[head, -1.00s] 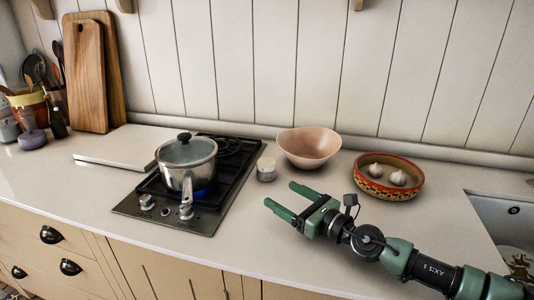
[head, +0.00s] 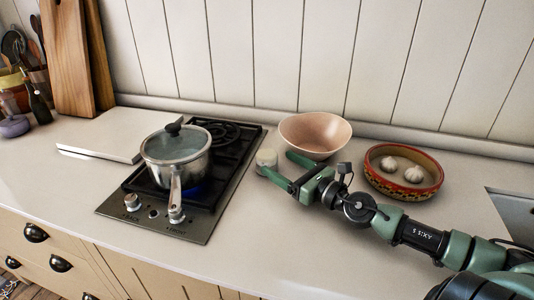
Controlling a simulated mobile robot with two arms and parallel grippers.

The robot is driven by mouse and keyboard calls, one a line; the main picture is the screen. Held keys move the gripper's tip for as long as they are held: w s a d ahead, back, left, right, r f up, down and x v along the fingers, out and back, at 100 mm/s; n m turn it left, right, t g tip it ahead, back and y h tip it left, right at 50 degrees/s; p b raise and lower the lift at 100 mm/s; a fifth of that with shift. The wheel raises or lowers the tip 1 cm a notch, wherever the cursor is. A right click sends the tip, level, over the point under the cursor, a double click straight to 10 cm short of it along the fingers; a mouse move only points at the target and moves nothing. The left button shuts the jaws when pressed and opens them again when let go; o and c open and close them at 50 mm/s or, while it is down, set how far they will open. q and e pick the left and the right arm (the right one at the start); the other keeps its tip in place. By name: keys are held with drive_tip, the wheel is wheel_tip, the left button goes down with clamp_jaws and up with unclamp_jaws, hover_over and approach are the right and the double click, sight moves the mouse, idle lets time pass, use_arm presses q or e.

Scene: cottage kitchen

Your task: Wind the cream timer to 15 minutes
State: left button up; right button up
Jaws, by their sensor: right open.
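The cream timer (head: 265,157) is a small, short cylinder standing on the counter just right of the hob. Its scale is too small to read. My right gripper (head: 274,162) is open and reaches in from the right. Its two green fingers point at the timer, and the tips are right beside it. The near fingertip overlaps the timer's lower edge in the picture. I cannot tell whether they touch. My left gripper is not in view.
A lidded steel pot (head: 176,158) stands on the black gas hob (head: 222,165), over a blue flame. A pink bowl (head: 315,135) is close behind the gripper. A patterned dish (head: 403,185) with garlic is to the right. The front counter is clear.

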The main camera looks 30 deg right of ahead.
sight(267, 156)
drive_tip(key=w, duration=0.1)
drive_tip(key=w+p, duration=0.1)
drive_tip(key=w, duration=0.2)
drive_tip(key=shift+w+a+r, duration=0.1)
drive_tip(key=shift+a+r, duration=0.05)
drive_tip(key=shift+a, duration=0.15)
drive_tip(key=shift+w+a+f+p, duration=0.15)
drive_tip(key=shift+w+p, duration=0.1)
drive_tip(key=shift+w, duration=0.25)
drive_tip(key=shift+w+a+f+p, duration=0.1)
drive_tip(key=shift+w+p, duration=0.1)
drive_tip(key=shift+w, duration=0.25)
drive_tip(key=c, duration=1.3)
drive_tip(key=shift+r+p, duration=0.2)
drive_tip(key=shift+p, duration=0.2)
drive_tip(key=shift+c, duration=0.4)
drive_tip(key=p, duration=0.2)
drive_tip(key=m+h+p, duration=0.1)
drive_tip(key=shift+r+h+p, duration=0.25)
drive_tip(key=shift+h+p, duration=0.05)
drive_tip(key=shift+p, duration=0.05)
drive_tip(key=shift+f+b, duration=0.4)
drive_tip(key=shift+b, duration=0.05)
